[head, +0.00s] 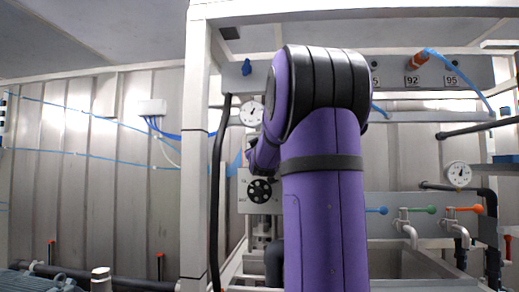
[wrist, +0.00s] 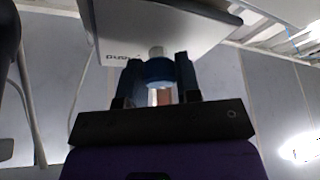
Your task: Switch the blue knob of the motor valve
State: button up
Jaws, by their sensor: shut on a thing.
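In the wrist view the blue knob (wrist: 160,73) sits between the two dark fingers of my gripper (wrist: 159,62). The fingers are shut on it from both sides. The knob joins a pale stub on the underside, as pictured, of a light grey housing (wrist: 185,32) with dark lettering. My gripper and the blue knob are hidden behind my arm there.
A pale post (head: 197,150) and a black hose (head: 217,190) stand left of the box. A round gauge (head: 251,113) is above it. Taps with coloured handles (head: 403,222) and another gauge (head: 459,174) are at the right.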

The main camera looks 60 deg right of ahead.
jog(key=shift+n+y, duration=0.3)
jog(key=shift+n, duration=0.4)
jog(key=o, duration=0.9)
jog(key=v, duration=1)
jog(key=shift+s+a+f, duration=0.2)
jog(key=shift+a, duration=0.05)
jog(key=shift+a, duration=0.1)
